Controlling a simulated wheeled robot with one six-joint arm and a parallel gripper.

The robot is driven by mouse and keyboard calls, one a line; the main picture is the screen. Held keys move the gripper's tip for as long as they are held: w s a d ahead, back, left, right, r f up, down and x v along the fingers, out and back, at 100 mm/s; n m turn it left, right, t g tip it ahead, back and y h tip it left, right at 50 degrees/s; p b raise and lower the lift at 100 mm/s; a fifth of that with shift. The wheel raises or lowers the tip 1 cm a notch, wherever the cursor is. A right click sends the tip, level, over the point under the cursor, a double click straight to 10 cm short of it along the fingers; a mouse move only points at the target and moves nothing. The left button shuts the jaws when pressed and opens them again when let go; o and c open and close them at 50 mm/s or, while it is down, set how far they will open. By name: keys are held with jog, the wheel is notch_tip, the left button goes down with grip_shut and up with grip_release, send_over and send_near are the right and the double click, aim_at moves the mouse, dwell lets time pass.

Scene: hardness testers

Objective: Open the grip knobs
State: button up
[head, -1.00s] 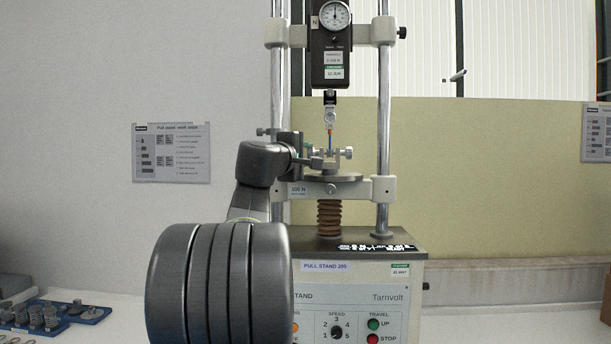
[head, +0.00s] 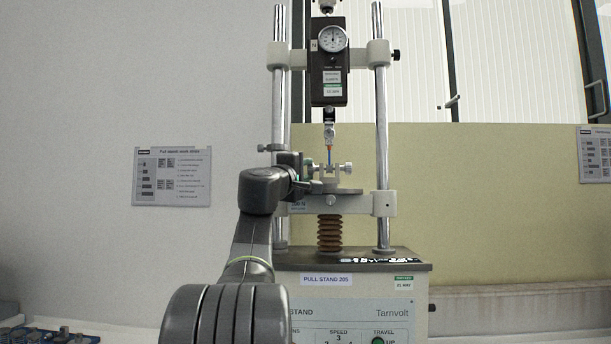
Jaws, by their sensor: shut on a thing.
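The lower grip (head: 329,172) of the pull stand sits on a round plate below the gauge. Its right knob (head: 346,168) sticks out to the right and is uncovered. My gripper (head: 311,179) is at the left side of this grip. It is shut on the grip's left knob, which is mostly hidden by the fingers and the dark wrist. The upper grip hangs under the gauge.
The pull stand (head: 352,280) has two chrome columns, with the right one (head: 382,150) beyond the grip. The force gauge (head: 328,62) is above. A blue tray (head: 55,337) with parts is at the lower left. The space right of the stand is clear.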

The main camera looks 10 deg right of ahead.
jog(key=shift+f, duration=0.1)
jog(key=o, duration=1)
jog(key=shift+r+p, duration=0.2)
jog(key=shift+p, duration=0.75)
jog(key=shift+r+g+p, duration=0.1)
jog(key=shift+g+p, duration=0.3)
jog(key=shift+p, duration=0.15)
jog(key=shift+r+n+y+p, duration=0.1)
jog(key=shift+n+y+p, duration=0.25)
jog(key=shift+p, duration=0.65)
jog(key=g+p, duration=0.1)
jog(key=p, duration=0.4)
jog(key=shift+r+n+y, duration=0.2)
jog(key=shift+n+y, duration=0.05)
jog(key=shift+y, duration=0.1)
jog(key=g+y+p, duration=0.1)
jog(key=p, duration=0.7)
jog(key=n+g+y+p, duration=0.1)
jog(key=p, duration=0.6)
jog(key=shift+r+g+p, duration=0.35)
jog(key=shift+g+p, duration=0.05)
